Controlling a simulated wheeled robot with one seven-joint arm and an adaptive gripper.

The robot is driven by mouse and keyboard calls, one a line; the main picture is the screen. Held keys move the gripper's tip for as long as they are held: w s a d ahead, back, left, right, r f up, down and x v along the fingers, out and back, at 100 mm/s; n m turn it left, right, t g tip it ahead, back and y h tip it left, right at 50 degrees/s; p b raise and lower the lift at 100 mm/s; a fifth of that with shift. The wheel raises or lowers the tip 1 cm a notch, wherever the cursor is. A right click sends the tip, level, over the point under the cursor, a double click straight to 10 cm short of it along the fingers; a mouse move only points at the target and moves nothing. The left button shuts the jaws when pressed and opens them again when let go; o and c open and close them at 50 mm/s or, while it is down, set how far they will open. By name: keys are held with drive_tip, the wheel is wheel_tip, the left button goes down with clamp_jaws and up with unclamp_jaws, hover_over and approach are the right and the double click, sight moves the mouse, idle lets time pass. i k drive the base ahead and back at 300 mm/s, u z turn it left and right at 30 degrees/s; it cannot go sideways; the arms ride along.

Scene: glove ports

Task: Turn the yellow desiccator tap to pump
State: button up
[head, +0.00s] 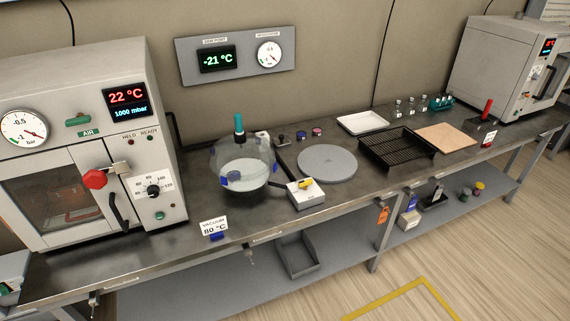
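The yellow tap (305,184) sits on top of a small white box (307,198) on the bench. Its handle lies slanted across the box top; the markings are too small to read, so I cannot tell which position it points to. The glass desiccator (259,158) stands just left of the box, with a teal knob (239,123) on top, blue parts at its sides and a pale plate inside. A dark tube or arm runs between desiccator and box. My gripper is not in view.
A vacuum oven (75,110) with a red handle stands at left. The steel bench (255,222) has clear room in front of the box. Behind it lie a grey disc (327,163), black rack (397,147), white tray (362,122) and brown board (446,138). A sign (214,227) stands near the front edge.

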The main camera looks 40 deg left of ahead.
sight(304, 183)
drive_tip(key=u, duration=1.55)
